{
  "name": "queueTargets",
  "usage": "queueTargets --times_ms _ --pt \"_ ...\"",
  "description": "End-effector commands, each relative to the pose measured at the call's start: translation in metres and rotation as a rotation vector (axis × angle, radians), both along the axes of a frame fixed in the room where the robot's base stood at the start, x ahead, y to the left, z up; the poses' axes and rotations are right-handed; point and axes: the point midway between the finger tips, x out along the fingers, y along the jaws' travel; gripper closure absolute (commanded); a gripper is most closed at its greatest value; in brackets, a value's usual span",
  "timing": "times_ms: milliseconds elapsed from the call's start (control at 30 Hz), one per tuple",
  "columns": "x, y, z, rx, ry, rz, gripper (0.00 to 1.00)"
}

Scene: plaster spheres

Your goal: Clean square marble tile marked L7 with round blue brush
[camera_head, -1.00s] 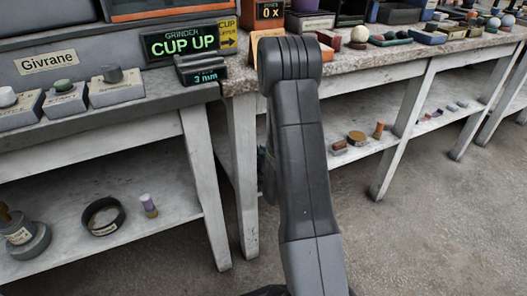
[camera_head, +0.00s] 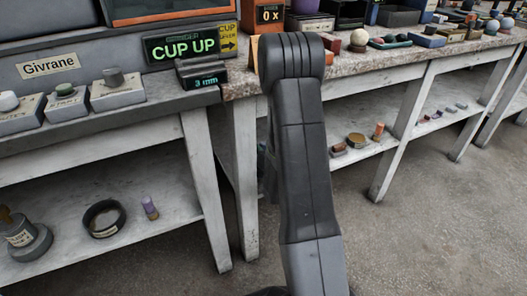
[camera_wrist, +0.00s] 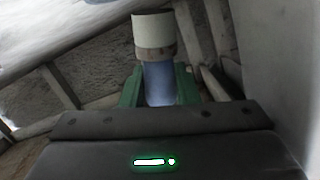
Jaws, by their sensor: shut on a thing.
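My gripper (camera_wrist: 158,88) shows in the wrist view, with green fingers on both sides of a round blue handle (camera_wrist: 158,84). It is shut on this handle, which carries a wide cream-white cylinder at its far end; this looks like the round blue brush. The brush end points away from the wrist and touches nothing that I can make out. In the head view my arm hides the gripper and the brush. I cannot make out a marble tile marked L7 in any view.
A grey bench with a sign reading Givrane (camera_head: 50,67) and a CUP UP display (camera_head: 186,48) stands at left. A stone-topped bench (camera_head: 400,52) with small objects runs to the right. Lower shelves hold a dark ring (camera_head: 104,219) and a purple cylinder (camera_head: 150,208). The floor (camera_head: 440,230) at right is clear.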

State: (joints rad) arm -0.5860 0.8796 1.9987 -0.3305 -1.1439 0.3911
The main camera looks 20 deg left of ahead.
Motion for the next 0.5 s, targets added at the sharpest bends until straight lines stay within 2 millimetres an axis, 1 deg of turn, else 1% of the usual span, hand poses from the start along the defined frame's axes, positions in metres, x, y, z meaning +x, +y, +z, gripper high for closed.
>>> queueTargets --times_ms 33,100,500 --pt "0.0 0.0 0.007 0.001 -0.002 0.001 0.95" --pt "0.0 0.0 0.013 0.003 -0.003 0.0 0.95" --pt "0.0 0.0 0.045 0.004 -0.003 0.001 0.95"
